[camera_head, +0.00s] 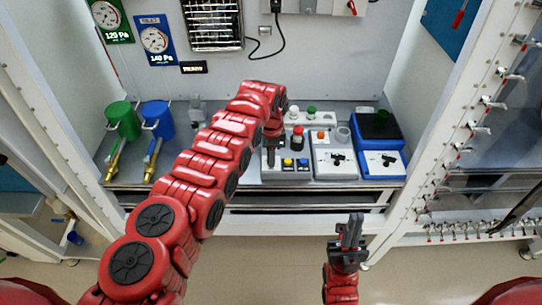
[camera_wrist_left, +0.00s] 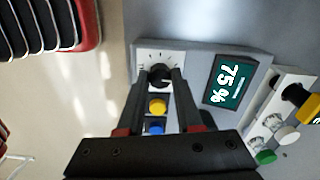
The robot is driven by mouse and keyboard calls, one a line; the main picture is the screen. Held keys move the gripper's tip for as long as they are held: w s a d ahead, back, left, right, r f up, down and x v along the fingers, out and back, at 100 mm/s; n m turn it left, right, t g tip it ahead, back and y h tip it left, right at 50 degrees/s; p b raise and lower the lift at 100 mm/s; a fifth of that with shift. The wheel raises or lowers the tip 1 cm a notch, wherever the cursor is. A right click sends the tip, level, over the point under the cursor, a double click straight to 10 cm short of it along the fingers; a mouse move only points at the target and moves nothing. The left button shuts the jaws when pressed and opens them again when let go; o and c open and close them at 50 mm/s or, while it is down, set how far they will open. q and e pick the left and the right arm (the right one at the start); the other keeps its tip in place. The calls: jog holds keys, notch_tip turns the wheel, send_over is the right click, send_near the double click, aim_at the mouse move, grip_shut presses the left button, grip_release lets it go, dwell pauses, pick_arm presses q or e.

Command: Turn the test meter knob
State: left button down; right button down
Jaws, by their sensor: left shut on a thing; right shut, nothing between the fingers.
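The test meter is a grey box (camera_head: 296,174) on the bench, with a yellow and a blue button on its front. In the left wrist view the meter (camera_wrist_left: 205,59) shows a white dial with a black knob (camera_wrist_left: 159,74) and a green display (camera_wrist_left: 226,82) reading 75 %. My left gripper (camera_head: 270,160) reaches down over the meter's left part. In the wrist view its fingers (camera_wrist_left: 161,78) are shut on the knob, one on each side, partly hiding it. My right gripper (camera_head: 351,222) is shut and empty, in front of the bench.
A white-topped box (camera_head: 334,162) and a blue box (camera_head: 380,160), each with a black handle, stand right of the meter. Green (camera_head: 123,120) and blue (camera_head: 158,118) canisters stand at the left. Frame posts flank the bench. The floor in front is clear.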

pick_arm(q)
jog(key=shift+n, duration=0.4)
jog(key=n+b, duration=0.2)
jog(key=n, duration=0.1)
jog(key=n+b, duration=0.1)
jog(key=n, duration=0.1)
jog(key=shift+f+n+b, duration=0.2)
jog(key=shift+n+b, duration=0.1)
jog(key=shift+b, duration=0.05)
jog(key=n+b, duration=0.6)
jog(key=shift+b, duration=0.3)
jog(key=n+b, duration=0.2)
jog(key=n, duration=0.1)
jog(key=shift+n, duration=0.3)
jog(key=shift+r+n+b, duration=0.2)
jog(key=shift+n+b, duration=0.6)
jog(key=shift+r, duration=0.1)
jog(key=c, duration=0.6)
grip_release()
